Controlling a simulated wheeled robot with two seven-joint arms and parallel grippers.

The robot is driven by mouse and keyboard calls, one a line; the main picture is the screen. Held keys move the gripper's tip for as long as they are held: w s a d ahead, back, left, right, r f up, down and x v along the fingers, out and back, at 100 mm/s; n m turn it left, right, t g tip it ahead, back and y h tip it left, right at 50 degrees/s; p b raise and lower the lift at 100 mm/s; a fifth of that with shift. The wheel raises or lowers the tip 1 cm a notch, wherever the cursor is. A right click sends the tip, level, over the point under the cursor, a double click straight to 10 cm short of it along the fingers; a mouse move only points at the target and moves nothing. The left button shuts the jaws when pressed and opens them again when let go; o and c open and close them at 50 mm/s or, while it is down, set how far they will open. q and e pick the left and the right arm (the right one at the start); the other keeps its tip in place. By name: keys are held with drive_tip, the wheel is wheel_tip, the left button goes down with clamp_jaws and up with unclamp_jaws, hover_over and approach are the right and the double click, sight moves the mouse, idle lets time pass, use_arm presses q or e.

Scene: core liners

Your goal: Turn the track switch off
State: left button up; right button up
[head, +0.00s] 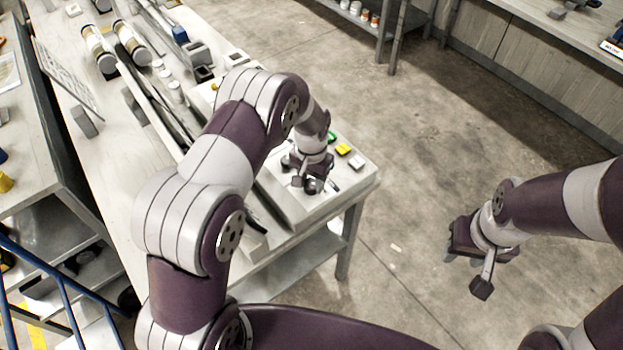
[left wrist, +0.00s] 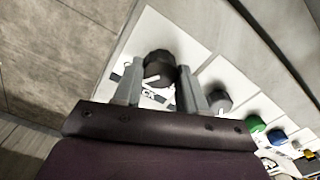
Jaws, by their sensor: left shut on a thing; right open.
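The track switch is a dark round knob (left wrist: 159,66) on a white panel (left wrist: 192,50), with a label partly reading "CK" beside it. My left gripper (left wrist: 158,90) has one finger on each side of this knob and is shut on it. A white pointer mark shows on the knob's near side; the rest of the label is partly hidden. In the head view my left gripper (head: 311,184) is over the panel at the bench's near corner, and it mostly hides the knob. My right gripper (head: 474,268) is open and empty over the floor, right of the bench.
A second grey knob (left wrist: 220,100) sits right of the held one, close to a finger. Beyond it are a green button (left wrist: 256,124), a blue button (left wrist: 276,137) and a yellow button (head: 343,149). Core tubes (head: 98,48) lie on the bench's far end. The floor (head: 420,170) is clear.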

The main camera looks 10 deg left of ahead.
use_arm(q)
drive_tip(key=n, duration=0.4)
drive_tip(key=shift+w+r, duration=0.1)
drive_tip(key=n, duration=0.8)
drive_tip(key=shift+n, duration=0.3)
drive_tip(key=shift+w+r+n, duration=0.1)
drive_tip(key=shift+n, duration=1.7)
drive_tip(key=o, duration=1)
drive_tip(key=shift+o, duration=0.3)
